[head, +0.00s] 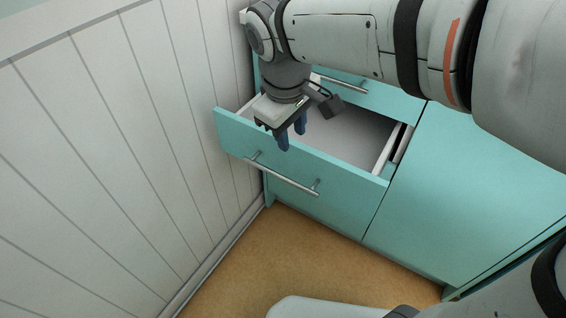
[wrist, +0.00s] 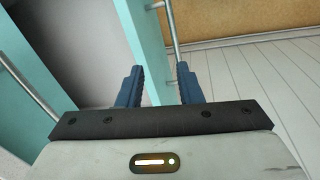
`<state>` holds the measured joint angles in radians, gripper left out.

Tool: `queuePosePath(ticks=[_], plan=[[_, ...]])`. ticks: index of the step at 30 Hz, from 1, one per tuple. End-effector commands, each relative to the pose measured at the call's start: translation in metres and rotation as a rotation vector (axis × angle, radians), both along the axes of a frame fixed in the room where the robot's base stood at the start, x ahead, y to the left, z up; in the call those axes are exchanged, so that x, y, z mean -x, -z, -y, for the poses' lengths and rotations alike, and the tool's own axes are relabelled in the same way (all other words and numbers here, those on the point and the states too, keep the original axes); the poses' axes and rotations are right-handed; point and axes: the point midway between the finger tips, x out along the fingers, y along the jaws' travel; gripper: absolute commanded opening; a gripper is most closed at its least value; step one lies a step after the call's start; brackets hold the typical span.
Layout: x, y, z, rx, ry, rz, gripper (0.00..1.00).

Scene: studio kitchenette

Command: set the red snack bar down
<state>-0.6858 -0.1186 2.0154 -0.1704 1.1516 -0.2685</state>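My gripper (head: 291,136) hangs over the open drawer (head: 345,135), close behind its teal front panel, with the blue fingers pointing down. In the wrist view, the two fingers of my gripper (wrist: 159,70) stand apart with nothing held between them. The drawer's front panel (wrist: 148,50) shows beyond and between the fingers. I see no red snack bar in either view. Part of the drawer's inside is hidden behind my gripper and arm.
The visible drawer floor is pale and bare. A metal handle (head: 283,175) runs along the drawer front. A white panelled wall (head: 130,150) stands close at the left. Teal cabinet fronts (head: 470,190) are at the right, above a clear orange-brown floor (head: 290,250).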

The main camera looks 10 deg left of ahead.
Motion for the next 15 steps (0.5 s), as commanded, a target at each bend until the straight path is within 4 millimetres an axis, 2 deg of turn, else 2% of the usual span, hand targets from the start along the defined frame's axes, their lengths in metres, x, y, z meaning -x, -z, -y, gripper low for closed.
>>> queuePosePath(ticks=[1,3,9,15], plan=[[0.001,0.026,-0.012,0.010,-0.040,0.000,0.33],[0.002,0.037,-0.024,0.024,-0.083,-0.002,0.33],[0.005,0.051,-0.042,0.043,-0.149,-0.003,0.33],[0.002,0.070,-0.042,0.048,-0.156,-0.004,0.33]])
